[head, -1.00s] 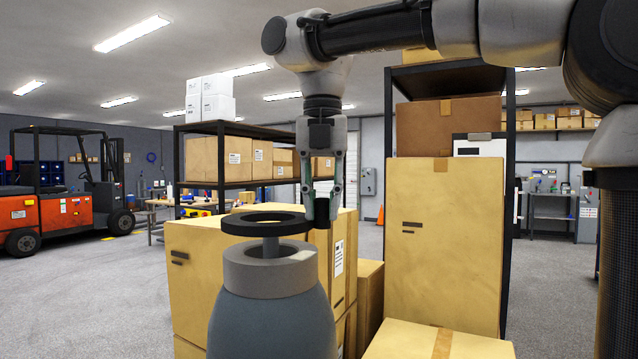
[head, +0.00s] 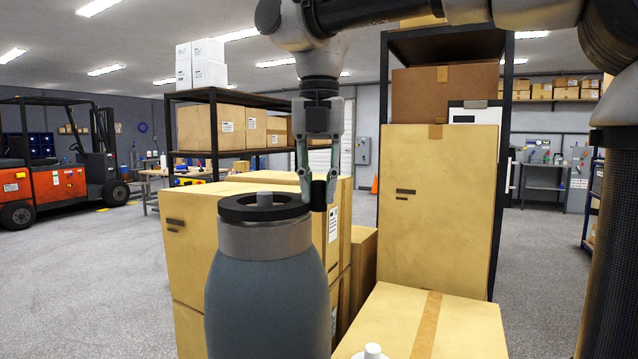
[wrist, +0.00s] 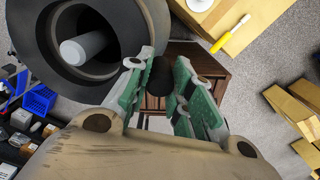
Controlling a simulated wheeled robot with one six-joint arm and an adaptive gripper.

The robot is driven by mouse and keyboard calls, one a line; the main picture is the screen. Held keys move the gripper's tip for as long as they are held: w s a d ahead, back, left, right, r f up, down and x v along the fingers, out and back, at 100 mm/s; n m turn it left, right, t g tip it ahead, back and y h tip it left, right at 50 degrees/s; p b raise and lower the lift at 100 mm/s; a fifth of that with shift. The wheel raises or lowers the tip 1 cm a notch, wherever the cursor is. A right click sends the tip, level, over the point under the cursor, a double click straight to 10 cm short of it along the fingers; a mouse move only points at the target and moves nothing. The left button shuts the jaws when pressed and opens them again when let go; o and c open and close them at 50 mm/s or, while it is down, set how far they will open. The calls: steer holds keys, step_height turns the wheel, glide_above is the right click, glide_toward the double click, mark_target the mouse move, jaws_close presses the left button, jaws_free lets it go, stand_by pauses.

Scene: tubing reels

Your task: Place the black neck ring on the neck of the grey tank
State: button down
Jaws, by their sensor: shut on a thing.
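The grey tank (head: 266,300) stands upright in the head view, with a lighter grey collar at its neck (head: 265,241) and a pale central stem (head: 264,200). The flat black neck ring (head: 236,209) lies level around the stem at the top of the collar. It appears to touch the collar, but I cannot tell if it is fully seated. My gripper (head: 317,188) is shut on the ring's upright black grip, right of the neck. In the wrist view my gripper (wrist: 160,88) holds that grip, and the ring (wrist: 105,18) encircles the stem (wrist: 84,49).
Cardboard boxes (head: 190,235) stand behind the tank, and a tall box (head: 440,220) stands at the right. A low box (head: 400,315) is close in front. A shelf rack (head: 240,95) and a red forklift (head: 45,185) are farther back. Open floor lies left.

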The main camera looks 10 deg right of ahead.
steer(key=shift+f, duration=0.4)
steer(key=c, duration=1.2)
jaws_free()
steer(key=shift+r, duration=0.1)
step_height(320, 180, up, 12)
steer(key=s+d+f+m+t, duration=0.2)
steer(key=d+f+m, duration=0.8)
steer(key=d+m, duration=0.45)
steer(key=s+d+f+m, duration=0.3)
steer(key=f+m, duration=0.3)
steer(key=s+d+f+m+t, duration=0.1)
steer(key=s+d+f+m, duration=0.2)
steer(key=f+m, duration=0.3)
steer(key=s+d+f+m+t, duration=0.1)
steer(key=s+d+f+m, duration=0.3)
steer(key=d+f+m, duration=0.1)
steer(key=shift+d+f+m, duration=0.25)
steer(key=shift+f+m, duration=0.45)
steer(key=shift+m, duration=0.05)
